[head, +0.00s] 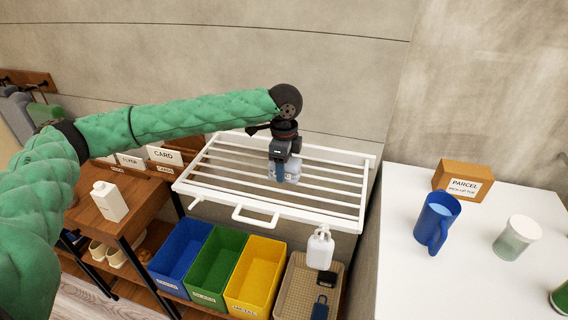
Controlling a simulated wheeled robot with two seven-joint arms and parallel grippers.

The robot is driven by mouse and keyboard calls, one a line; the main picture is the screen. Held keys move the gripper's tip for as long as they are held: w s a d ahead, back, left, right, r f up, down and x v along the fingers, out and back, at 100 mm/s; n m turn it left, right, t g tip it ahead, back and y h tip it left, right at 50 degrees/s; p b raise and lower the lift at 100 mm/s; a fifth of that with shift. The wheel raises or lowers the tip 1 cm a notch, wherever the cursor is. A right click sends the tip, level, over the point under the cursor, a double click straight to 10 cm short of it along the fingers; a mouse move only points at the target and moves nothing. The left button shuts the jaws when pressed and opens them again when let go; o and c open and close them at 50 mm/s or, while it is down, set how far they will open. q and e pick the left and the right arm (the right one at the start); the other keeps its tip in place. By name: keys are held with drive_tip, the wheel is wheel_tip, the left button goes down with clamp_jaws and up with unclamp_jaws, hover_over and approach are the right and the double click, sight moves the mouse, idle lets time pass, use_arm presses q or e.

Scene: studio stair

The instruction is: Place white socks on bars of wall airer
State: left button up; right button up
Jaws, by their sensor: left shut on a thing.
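The white wall airer (325,219) juts from the wall in the middle of the head view, with several parallel white bars and a handle at its front. My left gripper (284,163) points down over the middle of the bars. It is shut on a pale whitish-blue item (291,174), which is partly hidden by the gripper. I cannot tell for sure that this is a white sock, or whether it touches the bars. No other sock can be made out on the bars. My right gripper is not in view.
Blue (181,253), green (213,264) and yellow (256,272) bins and a beige crate (294,285) stand below the airer. A white jug (320,249) shows at its front.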

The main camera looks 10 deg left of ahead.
use_arm(q)
drive_tip(key=o, duration=1)
drive_tip(key=shift+f, duration=0.1)
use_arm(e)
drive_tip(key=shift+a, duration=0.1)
use_arm(q)
drive_tip(key=shift+r, duration=0.25)
wheel_tip(320, 180, up, 11)
drive_tip(key=b, duration=0.4)
drive_tip(key=shift+f+b, duration=0.1)
drive_tip(key=shift+b, duration=0.2)
drive_tip(key=shift+r, duration=0.5)
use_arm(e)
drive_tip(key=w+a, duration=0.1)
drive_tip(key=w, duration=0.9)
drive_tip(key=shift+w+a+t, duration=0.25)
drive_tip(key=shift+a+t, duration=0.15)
use_arm(q)
drive_tip(key=shift+s+f, duration=0.1)
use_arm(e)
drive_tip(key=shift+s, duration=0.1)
